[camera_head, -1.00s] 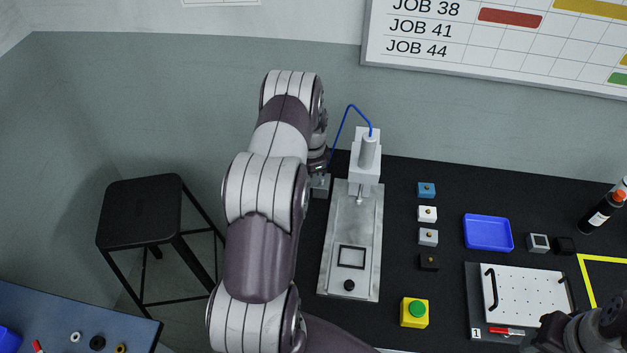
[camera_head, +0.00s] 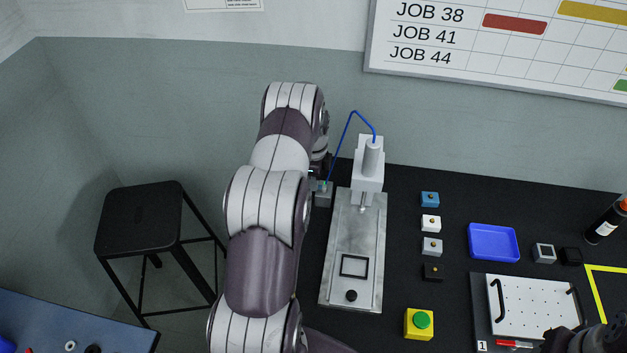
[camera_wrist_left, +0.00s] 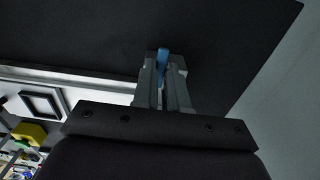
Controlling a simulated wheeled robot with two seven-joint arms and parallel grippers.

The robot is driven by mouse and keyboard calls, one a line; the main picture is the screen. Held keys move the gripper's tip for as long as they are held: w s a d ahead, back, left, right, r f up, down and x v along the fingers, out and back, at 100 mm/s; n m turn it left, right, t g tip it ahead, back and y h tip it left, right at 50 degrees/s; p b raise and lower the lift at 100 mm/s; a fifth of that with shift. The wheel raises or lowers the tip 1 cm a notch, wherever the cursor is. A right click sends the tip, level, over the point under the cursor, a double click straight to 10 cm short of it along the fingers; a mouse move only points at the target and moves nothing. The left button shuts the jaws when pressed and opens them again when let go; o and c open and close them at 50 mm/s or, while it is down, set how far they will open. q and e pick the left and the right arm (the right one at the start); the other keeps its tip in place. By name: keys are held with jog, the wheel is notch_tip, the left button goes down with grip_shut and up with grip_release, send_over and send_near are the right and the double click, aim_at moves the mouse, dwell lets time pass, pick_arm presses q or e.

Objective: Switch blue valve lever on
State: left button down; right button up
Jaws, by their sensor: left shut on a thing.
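The blue valve lever (camera_wrist_left: 162,60) shows in the left wrist view, standing up between the fingertips of my left gripper (camera_wrist_left: 163,75). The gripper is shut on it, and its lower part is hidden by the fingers. In the head view, my left gripper (camera_head: 320,172) is mostly hidden behind my arm, just above a small grey valve block (camera_head: 323,198).
A blue hose (camera_head: 342,137) arches from the screwdriver down toward the block. The screwdriver's metal base (camera_head: 345,285) lies close to the right of my arm. A yellow button box (camera_head: 419,323) and several small blocks stand further right. A black stool (camera_head: 140,205) is at left.

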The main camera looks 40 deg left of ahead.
dwell(0.3)
pick_arm(q)
jog(key=c, duration=1.2)
grip_release()
jog(key=shift+o, duration=0.2)
jog(key=shift+r, duration=0.1)
notch_tip(320, 180, up, 13)
jog(key=shift+f+b, duration=0.2)
jog(key=shift+b, duration=0.1)
